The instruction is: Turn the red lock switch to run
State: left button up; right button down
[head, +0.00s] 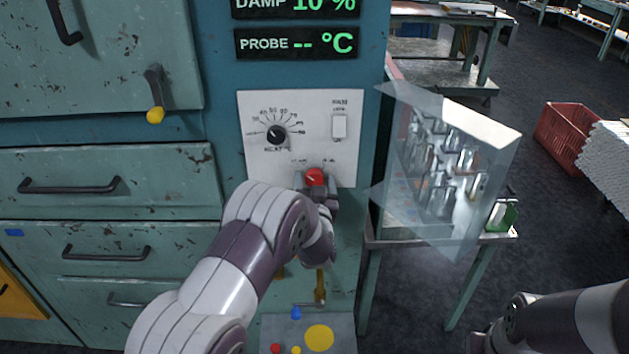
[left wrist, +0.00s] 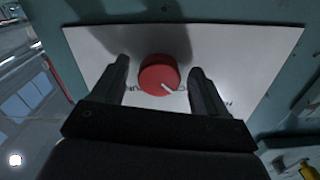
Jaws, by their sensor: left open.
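The red lock switch (head: 314,176) is a round red knob low on the white control plate (head: 348,170). In the left wrist view the red knob (left wrist: 158,72) carries a white pointer line slanting to the picture's lower right. Lettering on the plate below it is upside down and partly covered, so I cannot read which label the pointer meets. My left gripper (head: 315,184) is at the switch. Its open fingers (left wrist: 159,70) stand on either side of the knob, with gaps showing on both sides. My right arm shows at the lower right; its gripper's jaws cannot be made out.
A black dial (head: 276,135) and a white rocker switch (head: 339,127) sit higher on the plate. A clear guard panel (head: 440,170) stands right of the cabinet, by a side table. A handle with a yellow knob (head: 155,115) juts out at upper left.

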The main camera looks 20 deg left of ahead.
pick_arm(q)
jog(key=c, duration=1.1)
jog(key=shift+o, duration=0.2)
jog(key=m, duration=0.3)
jog(key=shift+m+b, duration=0.3)
jog(key=shift+m, duration=0.1)
jog(key=m, duration=0.4)
jog(key=shift+a+r+m, duration=0.1)
jog(key=shift+m, duration=0.3)
jog(key=m, duration=0.4)
jog(key=shift+p, duration=0.35)
jog(key=m+p, duration=0.1)
jog(key=m, duration=0.4)
jog(key=shift+m, duration=0.3)
